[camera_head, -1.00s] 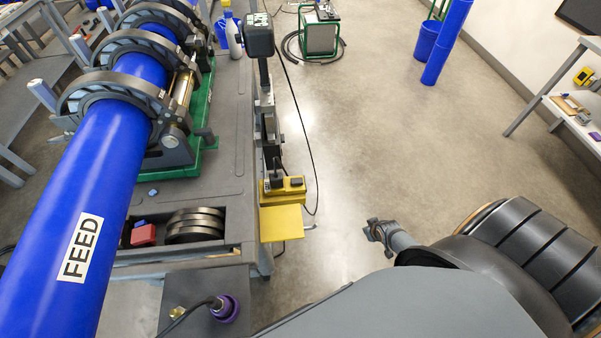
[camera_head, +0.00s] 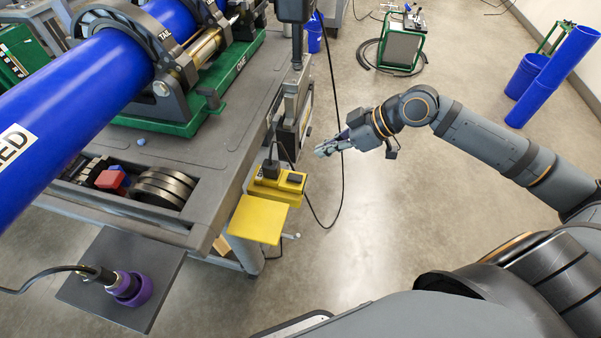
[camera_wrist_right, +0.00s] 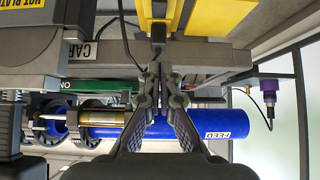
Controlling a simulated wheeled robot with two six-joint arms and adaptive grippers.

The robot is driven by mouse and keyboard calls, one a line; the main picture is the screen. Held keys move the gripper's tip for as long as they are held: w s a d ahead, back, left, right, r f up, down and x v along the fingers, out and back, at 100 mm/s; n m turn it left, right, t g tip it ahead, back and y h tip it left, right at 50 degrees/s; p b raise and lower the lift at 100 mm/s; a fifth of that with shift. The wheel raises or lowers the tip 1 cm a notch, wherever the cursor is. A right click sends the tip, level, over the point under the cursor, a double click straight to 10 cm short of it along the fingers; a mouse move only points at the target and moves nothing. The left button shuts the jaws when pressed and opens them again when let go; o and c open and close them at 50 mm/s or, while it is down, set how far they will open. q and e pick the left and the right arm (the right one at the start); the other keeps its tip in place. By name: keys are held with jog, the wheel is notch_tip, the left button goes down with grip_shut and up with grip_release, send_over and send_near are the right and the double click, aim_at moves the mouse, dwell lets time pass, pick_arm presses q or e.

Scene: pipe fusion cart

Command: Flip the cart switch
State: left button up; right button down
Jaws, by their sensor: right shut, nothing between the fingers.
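A yellow power box (camera_head: 277,185) is fixed to the right side of the grey cart (camera_head: 205,150). A black plug (camera_head: 270,168) stands on it, and beside the plug is a small dark block (camera_head: 295,178) that may be the switch. The box also shows at the top of the right wrist view (camera_wrist_right: 205,15), near a partly hidden label starting "CAR" (camera_wrist_right: 98,35). My right gripper (camera_head: 322,151) is shut and empty, to the right of the cart and beyond the box, apart from both. Its fingers (camera_wrist_right: 158,88) show in the wrist view. My left gripper is out of view.
A yellow flap (camera_head: 258,220) juts out below the box. A black cable (camera_head: 335,120) hangs close to my right gripper. The blue pipe (camera_head: 75,105) lies in clamps on the cart. Open floor (camera_head: 400,225) lies to the right.

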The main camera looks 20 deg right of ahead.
jog(key=b, duration=0.2)
send_over(295, 177)
notch_tip(295, 177, down, 7)
jog(key=shift+s+d, duration=0.15)
notch_tip(295, 177, down, 3)
jog(key=shift+r, duration=0.1)
jog(key=shift+d+f, duration=0.15)
jog(key=shift+f, duration=0.5)
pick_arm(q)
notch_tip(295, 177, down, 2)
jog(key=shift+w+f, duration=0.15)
pick_arm(e)
jog(key=shift+f, duration=0.2)
jog(key=shift+a, duration=0.25)
